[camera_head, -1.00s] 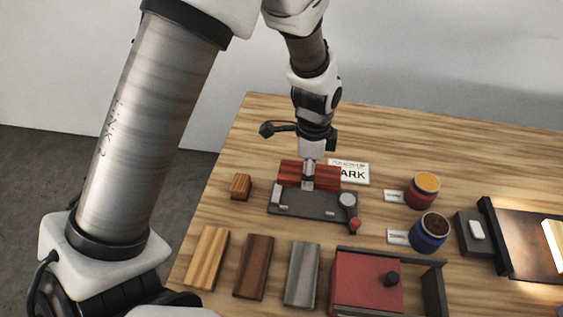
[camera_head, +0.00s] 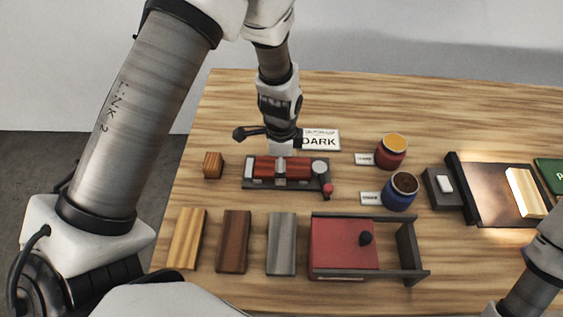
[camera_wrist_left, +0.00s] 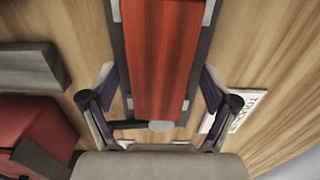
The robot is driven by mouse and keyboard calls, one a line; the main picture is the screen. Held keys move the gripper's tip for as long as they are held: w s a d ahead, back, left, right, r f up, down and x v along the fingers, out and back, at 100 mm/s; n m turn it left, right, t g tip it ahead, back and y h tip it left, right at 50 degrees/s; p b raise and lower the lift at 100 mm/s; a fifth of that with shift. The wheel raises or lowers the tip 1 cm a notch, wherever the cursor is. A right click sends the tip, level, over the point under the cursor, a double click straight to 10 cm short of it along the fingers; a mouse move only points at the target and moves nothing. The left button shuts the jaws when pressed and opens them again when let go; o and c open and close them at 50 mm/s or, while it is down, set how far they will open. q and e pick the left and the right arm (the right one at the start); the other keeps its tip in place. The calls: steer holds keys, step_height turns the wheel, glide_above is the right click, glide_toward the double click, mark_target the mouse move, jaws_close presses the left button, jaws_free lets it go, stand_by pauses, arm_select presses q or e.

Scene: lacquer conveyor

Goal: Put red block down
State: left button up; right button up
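The red block (camera_head: 268,168) lies lengthwise on a dark grey fixture (camera_head: 249,185) with a round grey knob (camera_head: 319,167) and a small red knob at its right end. In the left wrist view the red block (camera_wrist_left: 163,45) runs between my left gripper's fingers (camera_wrist_left: 158,85). Both fingers are spread, with a gap to the block on each side, so the gripper is open. In the head view my left gripper (camera_head: 281,150) is just above and behind the block. My right forearm shows at the lower right; its gripper is out of view.
A DARK card (camera_head: 320,139) lies behind the fixture. A small wooden cube (camera_head: 213,165) is to its left. Yellow (camera_head: 187,238), brown (camera_head: 233,241) and grey (camera_head: 282,243) blocks lie in front, beside a red box (camera_head: 343,247). Two jars (camera_head: 391,152) stand right.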

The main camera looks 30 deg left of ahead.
arm_select(q)
steer(key=shift+w+r, duration=0.1)
steer(key=shift+r, duration=0.55)
step_height(320, 180, up, 11)
steer(key=b, duration=0.1)
